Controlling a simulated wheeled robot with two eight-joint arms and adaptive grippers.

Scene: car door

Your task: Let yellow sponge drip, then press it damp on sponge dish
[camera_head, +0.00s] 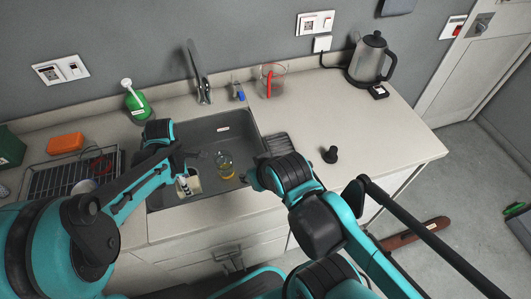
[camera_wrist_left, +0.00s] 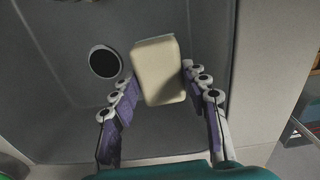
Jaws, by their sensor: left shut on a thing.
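A pale cream block, the sponge by its shape (camera_wrist_left: 159,68), is between the purple fingers of my left gripper (camera_wrist_left: 158,88). The gripper is shut on it, over the grey sink basin (camera_head: 205,133). In the head view the sponge (camera_head: 192,184) shows low in the basin's left part, below my left gripper (camera_head: 183,173). I cannot tell whether it touches the basin floor, and no drops show. A grey ribbed piece (camera_head: 281,144) lies at the basin's right edge; I cannot tell whether it is the sponge dish. My right gripper (camera_head: 253,179) is near the basin's front right; its fingers are unclear.
A glass with yellow liquid (camera_head: 225,166) stands in the basin close to my left gripper. A faucet (camera_head: 199,73) rises behind. A dish rack (camera_head: 72,178) and orange block (camera_head: 66,143) are left. A black knob-like object (camera_head: 331,154) and kettle (camera_head: 370,59) stand on the right counter.

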